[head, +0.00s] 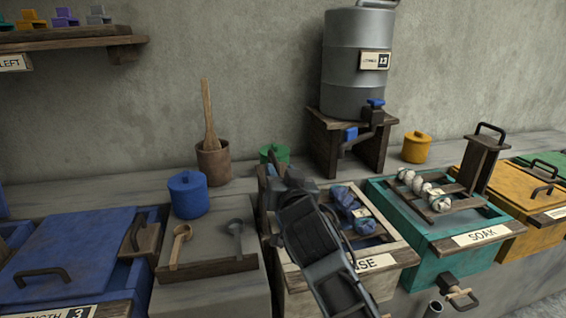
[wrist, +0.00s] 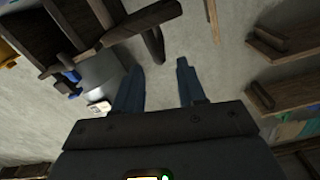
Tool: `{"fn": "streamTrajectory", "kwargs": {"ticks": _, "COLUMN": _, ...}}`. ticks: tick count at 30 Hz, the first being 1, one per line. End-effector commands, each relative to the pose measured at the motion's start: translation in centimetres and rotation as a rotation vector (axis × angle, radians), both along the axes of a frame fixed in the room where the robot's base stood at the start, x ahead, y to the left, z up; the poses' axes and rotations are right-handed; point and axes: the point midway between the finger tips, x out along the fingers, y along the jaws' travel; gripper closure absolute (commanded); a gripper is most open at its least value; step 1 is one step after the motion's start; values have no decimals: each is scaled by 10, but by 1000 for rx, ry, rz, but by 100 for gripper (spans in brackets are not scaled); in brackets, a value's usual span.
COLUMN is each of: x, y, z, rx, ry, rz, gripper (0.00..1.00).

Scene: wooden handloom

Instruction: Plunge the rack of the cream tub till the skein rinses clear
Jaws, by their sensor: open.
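The cream tub (head: 399,259), its label partly covered and showing "NSE", stands in the middle of the head view behind my arm. Its slatted rack (head: 340,190) carries a blue skein (head: 351,206). The rack's left side and handle are largely hidden by my arm in the head view. My gripper (head: 273,166) is above the tub's back left part. In the wrist view my gripper (wrist: 159,67) has its two blue fingers apart with nothing between them. A dark curved handle (wrist: 154,45) on a wooden piece shows just beyond the fingertips; I cannot tell whether they touch.
A teal tub (head: 419,240) labelled SOAK with a tall-handled rack stands to the right, a yellow one (head: 540,228) beyond. A blue-lidded tub (head: 75,252) is left. A metal tank (head: 355,60) stands behind on a wooden stand. Blue (head: 188,196) and green (head: 280,152) pots are near.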

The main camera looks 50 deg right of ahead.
Motion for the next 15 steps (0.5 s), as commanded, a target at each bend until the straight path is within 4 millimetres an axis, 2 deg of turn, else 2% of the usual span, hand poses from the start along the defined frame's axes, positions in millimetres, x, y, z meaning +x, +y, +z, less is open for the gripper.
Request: {"fn": "streamTrajectory", "kwargs": {"ticks": 15, "x": 56, "y": -37, "z": 1, "rx": -1, "ry": -1, "rz": 2, "gripper": 60}}
